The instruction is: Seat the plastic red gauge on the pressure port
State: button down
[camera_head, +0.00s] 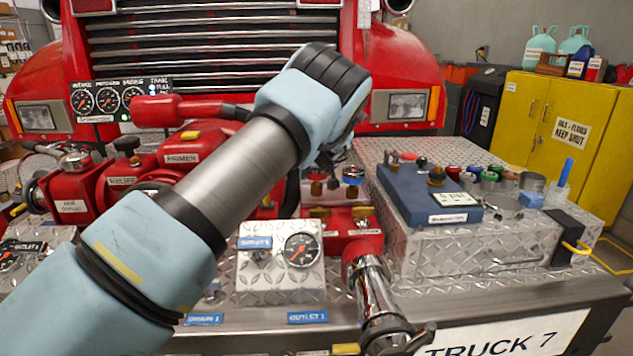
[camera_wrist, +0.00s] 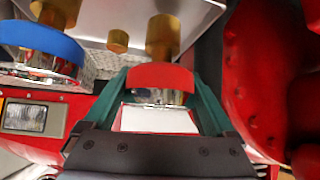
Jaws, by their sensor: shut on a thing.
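The red gauge (camera_wrist: 160,77) sits between the two teal fingers of my gripper (camera_wrist: 160,95) in the wrist view, and the gripper is shut on it. Its red rim and a silvery body show. A brass fitting (camera_wrist: 163,37) lies directly beyond the rim, in line with it; I cannot tell whether they touch or whether this is the pressure port. In the head view, my forearm and wrist hide most of the gripper and the red gauge cannot be made out.
A blue-rimmed gauge (camera_wrist: 42,42) is close left of my gripper; it also shows in the head view (camera_head: 353,175). Smaller brass fittings (camera_wrist: 117,41) are nearby. A chrome outlet (camera_head: 374,295) and a blue case (camera_head: 415,205) stand right. Red pump bodies (camera_head: 165,160) stand left.

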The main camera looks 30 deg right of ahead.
jog(key=r+b, duration=0.1)
jog(key=r, duration=0.7)
jog(key=shift+a+r, duration=0.15)
jog(key=shift+a, duration=0.05)
jog(key=shift+s+a+r+m+h+p, duration=0.15)
jog(key=shift+s+a+m+h+p, duration=0.2)
jog(key=shift+p, duration=0.3)
jog(key=shift+s+a+f+m+g+h+p, duration=0.3)
jog(key=shift+s+a+f+m+h+p, duration=0.3)
jog(key=shift+s+f, duration=0.6)
jog(key=shift+s+a+f+m+g+h+p, duration=0.4)
jog(key=shift+s+f+m+p, duration=0.4)
jog(key=shift+s, duration=0.55)
jog(key=shift+s+a+f+m+g+h+p, duration=0.2)
jog(key=shift+s+a+f+m+h+p, duration=0.35)
jog(key=shift+s+f, duration=0.75)
jog(key=shift+d+f+b, duration=0.15)
jog(key=shift+f+b, duration=1.35)
jog(key=shift+b, duration=0.1)
jog(key=shift+f+b, duration=0.25)
jog(key=shift+b, duration=0.1)
grip_release()
